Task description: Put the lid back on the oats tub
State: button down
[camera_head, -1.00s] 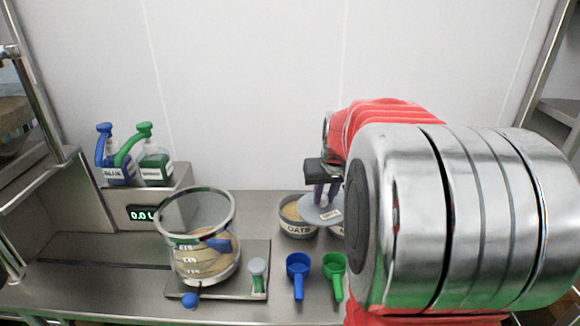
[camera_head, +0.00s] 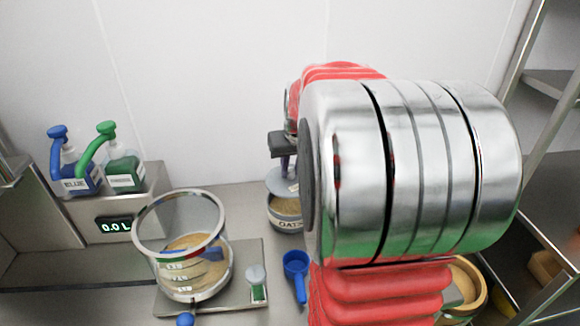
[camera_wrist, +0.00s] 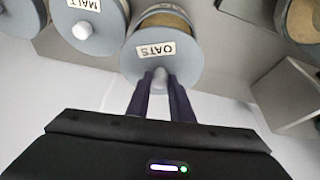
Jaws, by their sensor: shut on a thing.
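The oats tub (camera_head: 288,223) stands on the counter, with pale oats showing at its open front. Its grey lid, marked OATS (camera_wrist: 165,60), is held above the tub, over its back part in the head view (camera_head: 279,184). My gripper (camera_head: 286,165) is shut on the lid's knob (camera_wrist: 160,77), seen between the fingers in the wrist view. In that view the lid is offset from the tub, and part of the tub and its contents shows past the lid's edge. Whether the lid touches the rim cannot be told.
A lidded malt tub (camera_wrist: 96,30) stands beside the oats tub. A glass jug (camera_head: 182,245) stands on a scale plate, with a blue scoop (camera_head: 296,266) to its right. Blue and green pump bottles (camera_head: 122,168) are at the back left. My arm hides the counter's right part.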

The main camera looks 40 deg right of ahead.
aim_at(291, 182)
jog(key=shift+f, duration=0.2)
jog(key=shift+f, duration=2.95)
jog(key=shift+a+f, duration=0.1)
jog(key=shift+f, duration=0.05)
dwell(0.5)
jog(key=c, duration=1.5)
grip_release()
jog(key=shift+o, duration=0.6)
jog(key=o, duration=0.4)
jog(key=shift+w, duration=0.1)
